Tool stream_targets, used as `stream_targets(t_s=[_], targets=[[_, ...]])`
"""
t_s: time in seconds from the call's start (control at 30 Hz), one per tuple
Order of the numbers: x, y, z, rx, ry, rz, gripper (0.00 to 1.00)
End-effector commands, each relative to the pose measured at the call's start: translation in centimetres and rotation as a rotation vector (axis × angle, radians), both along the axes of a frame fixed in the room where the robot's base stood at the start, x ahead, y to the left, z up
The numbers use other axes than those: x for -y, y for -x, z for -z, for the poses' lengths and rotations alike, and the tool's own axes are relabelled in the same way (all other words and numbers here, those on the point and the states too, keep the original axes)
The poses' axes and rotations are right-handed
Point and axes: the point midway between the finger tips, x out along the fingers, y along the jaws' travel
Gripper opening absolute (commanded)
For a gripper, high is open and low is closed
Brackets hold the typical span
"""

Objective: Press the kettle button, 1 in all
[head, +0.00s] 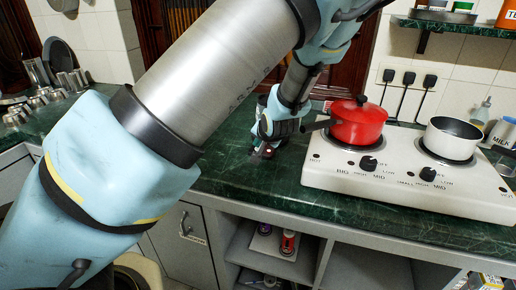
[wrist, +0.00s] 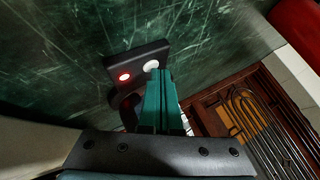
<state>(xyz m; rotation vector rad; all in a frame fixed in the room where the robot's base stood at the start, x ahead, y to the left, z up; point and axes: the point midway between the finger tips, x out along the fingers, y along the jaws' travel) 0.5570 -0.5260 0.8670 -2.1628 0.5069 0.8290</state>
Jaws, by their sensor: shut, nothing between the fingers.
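A small dark control box (wrist: 138,60) on the green marble counter has a glowing red spot (wrist: 124,77) and a white round button (wrist: 151,66) in the wrist view. The teal fingers of my gripper (wrist: 158,74) are shut and empty. Their tips are right at the white button and overlap its edge; I cannot tell whether they touch it. In the head view, my gripper (head: 265,150) points down at the counter, left of the stove, and mostly hides the box.
A white two-burner stove (head: 345,190) stands close on the right, with a red lidded pot (head: 358,125) and a white saucepan (head: 452,140). Metal cups (head: 40,97) stand at the far left. The counter (head: 225,160) just left of my gripper is clear.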

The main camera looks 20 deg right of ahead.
Motion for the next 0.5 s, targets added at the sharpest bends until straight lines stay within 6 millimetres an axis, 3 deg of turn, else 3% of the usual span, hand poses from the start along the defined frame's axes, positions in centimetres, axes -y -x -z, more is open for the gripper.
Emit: stream_targets(t_s=[0.5], targets=[[-0.04, 0.02, -0.41, -0.001, -0.001, -0.001, 0.0]])
